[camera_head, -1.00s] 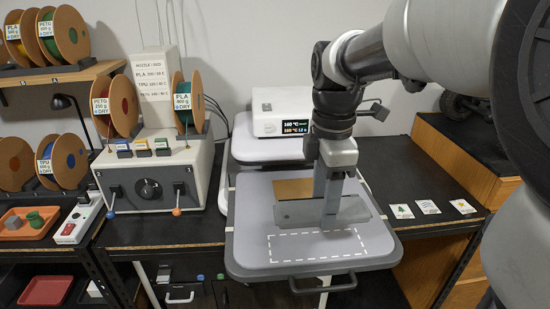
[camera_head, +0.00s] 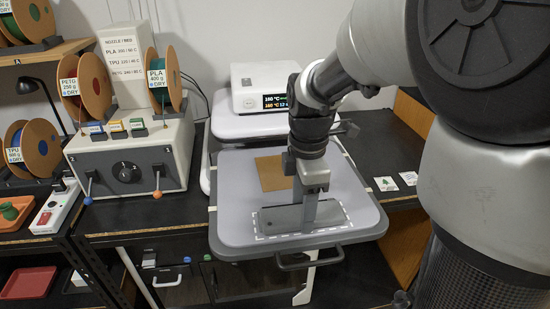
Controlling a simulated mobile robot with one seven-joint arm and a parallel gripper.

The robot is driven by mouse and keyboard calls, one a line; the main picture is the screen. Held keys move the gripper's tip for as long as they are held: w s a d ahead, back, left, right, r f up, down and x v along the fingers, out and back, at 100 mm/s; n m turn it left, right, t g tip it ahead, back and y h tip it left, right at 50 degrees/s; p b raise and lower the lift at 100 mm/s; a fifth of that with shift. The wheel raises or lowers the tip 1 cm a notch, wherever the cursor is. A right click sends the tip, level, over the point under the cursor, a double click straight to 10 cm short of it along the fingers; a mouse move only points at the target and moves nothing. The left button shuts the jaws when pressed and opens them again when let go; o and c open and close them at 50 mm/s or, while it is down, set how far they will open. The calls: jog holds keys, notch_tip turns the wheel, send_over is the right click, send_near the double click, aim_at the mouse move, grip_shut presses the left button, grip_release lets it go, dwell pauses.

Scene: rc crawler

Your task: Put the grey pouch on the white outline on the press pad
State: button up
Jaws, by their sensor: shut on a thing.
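The grey pouch (camera_head: 281,219) is a flat dark-grey rectangle over the near part of the press pad (camera_head: 233,177). My gripper (camera_head: 310,222) points down and is shut on the pouch; its fingertips are largely hidden. The white dashed outline (camera_head: 349,221) shows around the pouch at its left, near and right sides. The pouch lies within the outline in this view, a little nearer its left end. I cannot tell whether the pouch touches the pad or is just above it.
A brown sheet (camera_head: 271,173) lies on the pad behind the pouch. The white heat press head (camera_head: 262,86) stands at the back. A handle (camera_head: 310,260) juts from the pad's front. A spool machine (camera_head: 135,160) stands left; small cards (camera_head: 386,184) lie right.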

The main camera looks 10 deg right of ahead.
jog(key=shift+f, duration=0.2)
jog(key=o, duration=1.1)
jog(key=shift+r, duration=0.1)
jog(key=shift+c, duration=0.2)
notch_tip(320, 180, up, 11)
jog(key=p, duration=0.2)
jog(key=s+m+t, duration=0.6)
jog(key=s+m, duration=0.6)
jog(key=m, duration=0.6)
notch_tip(320, 180, up, 7)
jog(key=p, duration=0.5)
jog(key=shift+w+f+p, duration=0.15)
jog(key=shift+f+p, duration=0.05)
jog(key=shift+p, duration=0.2)
